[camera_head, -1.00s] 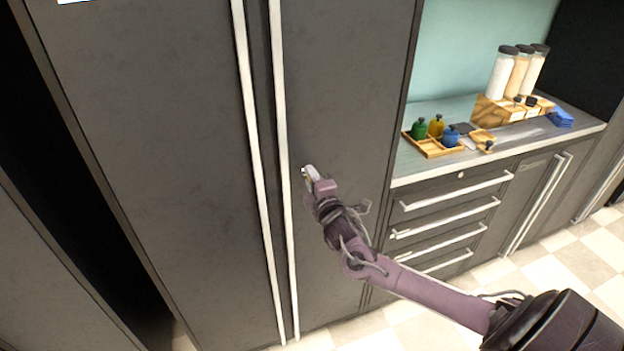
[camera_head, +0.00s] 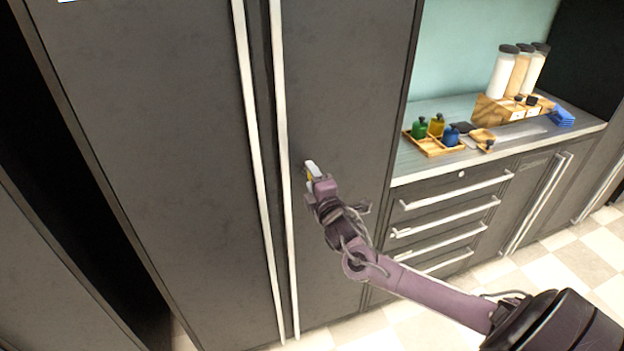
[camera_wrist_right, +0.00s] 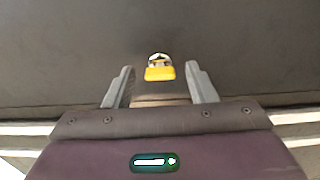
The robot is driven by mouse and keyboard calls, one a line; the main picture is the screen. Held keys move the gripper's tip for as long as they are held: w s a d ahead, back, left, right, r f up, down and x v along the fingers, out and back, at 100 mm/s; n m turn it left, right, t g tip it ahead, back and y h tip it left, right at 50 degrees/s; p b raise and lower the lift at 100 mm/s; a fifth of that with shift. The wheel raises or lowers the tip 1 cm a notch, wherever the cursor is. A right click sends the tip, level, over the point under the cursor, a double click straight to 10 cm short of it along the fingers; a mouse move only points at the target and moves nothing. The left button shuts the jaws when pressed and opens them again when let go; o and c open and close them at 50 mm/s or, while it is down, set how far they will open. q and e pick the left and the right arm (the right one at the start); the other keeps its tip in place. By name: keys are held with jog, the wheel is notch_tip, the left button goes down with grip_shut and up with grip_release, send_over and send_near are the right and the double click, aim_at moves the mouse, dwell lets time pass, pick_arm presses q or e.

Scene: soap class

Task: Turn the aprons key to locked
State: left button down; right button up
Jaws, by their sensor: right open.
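The key is a small yellow-headed piece (camera_wrist_right: 159,73) in a round silver lock (camera_wrist_right: 158,58) on the dark door (camera_head: 345,90) of a tall cabinet. In the wrist view my right gripper (camera_wrist_right: 160,69) is open, with one finger on each side of the key and a gap at both sides. In the head view my right gripper (camera_head: 313,171) is at the door, just right of the long vertical handle, and mostly covers the lock. A bit of yellow shows beside its fingers. I see no label on this door. My left gripper is not in view.
Two long vertical handles (camera_head: 283,170) run close to the left of my right gripper. To the right are drawers with bar handles (camera_head: 450,215) and a counter holding a wooden tray (camera_head: 433,149) of small bottles and tall jars (camera_head: 518,72). The floor is checkered.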

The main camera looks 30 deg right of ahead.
jog(key=b+v, duration=0.1)
jog(key=v, duration=0.6)
jog(key=shift+s, duration=0.2)
jog(key=shift+f, duration=0.15)
